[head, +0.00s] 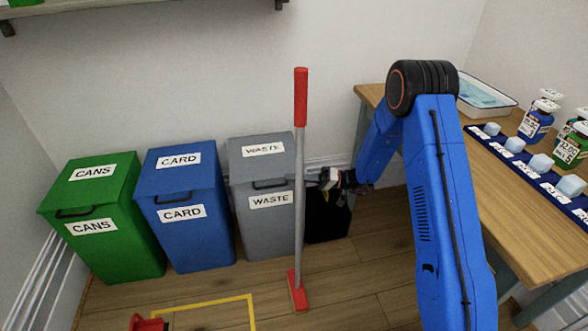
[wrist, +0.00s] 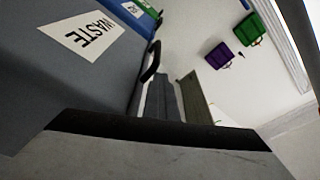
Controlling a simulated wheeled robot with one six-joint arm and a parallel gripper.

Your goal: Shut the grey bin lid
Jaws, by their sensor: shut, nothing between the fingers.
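The grey bin (head: 265,220) stands at the right end of the row of bins, with a WASTE label on its front. Its grey lid (head: 248,166), also labelled WASTE, lies down over the bin like its neighbours' lids, with no clear gap showing. A black handle (head: 269,184) is at the lid's front edge; it also shows in the wrist view (wrist: 151,61). My gripper (head: 328,177) is shut and empty, just right of the bin near lid height. Whether it touches the bin I cannot tell. In the wrist view the grey bin's labelled face (wrist: 60,75) fills the left side.
A red-handled pole (head: 299,190) stands upright on a red foot before the grey bin's right edge. A blue bin (head: 187,235) and green bin (head: 113,247) stand left. A black box (head: 328,224) is at right, near a wooden table (head: 500,215). Floor in front is mostly clear.

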